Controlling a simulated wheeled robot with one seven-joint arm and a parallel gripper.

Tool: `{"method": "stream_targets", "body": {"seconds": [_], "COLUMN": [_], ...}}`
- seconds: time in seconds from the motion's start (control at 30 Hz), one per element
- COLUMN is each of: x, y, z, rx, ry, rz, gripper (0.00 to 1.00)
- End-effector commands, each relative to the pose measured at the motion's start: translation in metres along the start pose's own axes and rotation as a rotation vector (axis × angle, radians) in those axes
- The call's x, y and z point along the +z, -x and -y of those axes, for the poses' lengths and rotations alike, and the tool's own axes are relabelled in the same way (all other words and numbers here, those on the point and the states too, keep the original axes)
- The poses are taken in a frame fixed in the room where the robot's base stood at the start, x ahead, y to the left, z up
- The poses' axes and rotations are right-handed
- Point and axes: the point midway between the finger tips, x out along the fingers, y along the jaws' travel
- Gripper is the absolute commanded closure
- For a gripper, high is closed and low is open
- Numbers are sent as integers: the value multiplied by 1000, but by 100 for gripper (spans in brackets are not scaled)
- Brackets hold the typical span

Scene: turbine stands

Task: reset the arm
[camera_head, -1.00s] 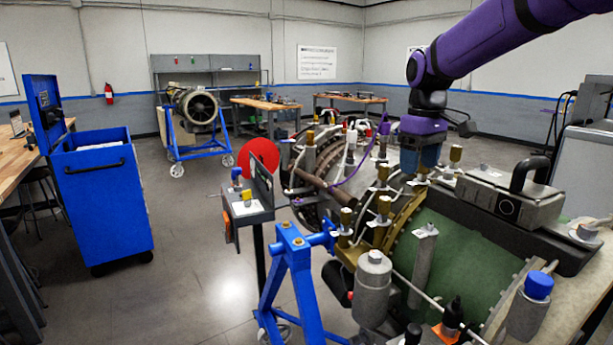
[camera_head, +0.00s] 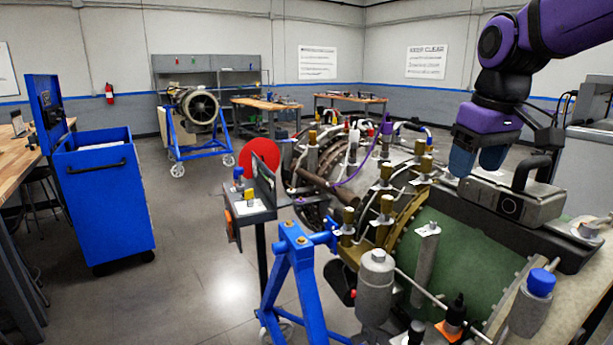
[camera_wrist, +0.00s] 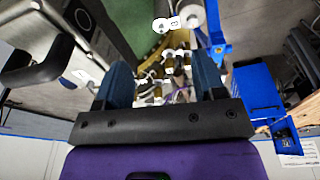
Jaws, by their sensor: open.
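My purple arm reaches in from the upper right in the head view. My gripper (camera_head: 477,160) has blue fingers and hangs above the right part of the turbine (camera_head: 455,250), close to a grey box with a black handle (camera_head: 515,200). From the head view I cannot tell whether the fingers touch the box. In the wrist view my gripper (camera_wrist: 166,85) shows two blue fingers spread apart with nothing held between them. Brass-topped fittings of the turbine lie beyond the fingers in that view.
A blue stand (camera_head: 295,275) carries the turbine. A post with a small grey tray (camera_head: 250,207) and a red disc (camera_head: 262,158) stands beside it. A blue cart (camera_head: 105,205) is at left. Open floor (camera_head: 205,255) lies between. Another turbine (camera_head: 197,106) stands at the back.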

Motion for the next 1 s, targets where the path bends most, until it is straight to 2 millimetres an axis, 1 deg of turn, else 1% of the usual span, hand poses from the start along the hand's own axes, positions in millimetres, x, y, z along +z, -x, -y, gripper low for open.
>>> {"method": "stream_targets", "body": {"seconds": [0.03,0.23,0.4,0.5,0.6,0.7,0.8,1.0], "x": [18,79,128,151,169,180,184,185], "y": [6,12,8,3,-3,-7,-10,-10], "z": [2,12,22,28,32,35,36,37], "rx": [7,32,52,62,69,73,75,75], "ry": [-26,-136,-226,-274,-309,-332,-344,-346], "rz": [-24,-109,-181,-217,-246,-264,-272,-273], "gripper": [36,36,36,36,36,36,36,36]}}
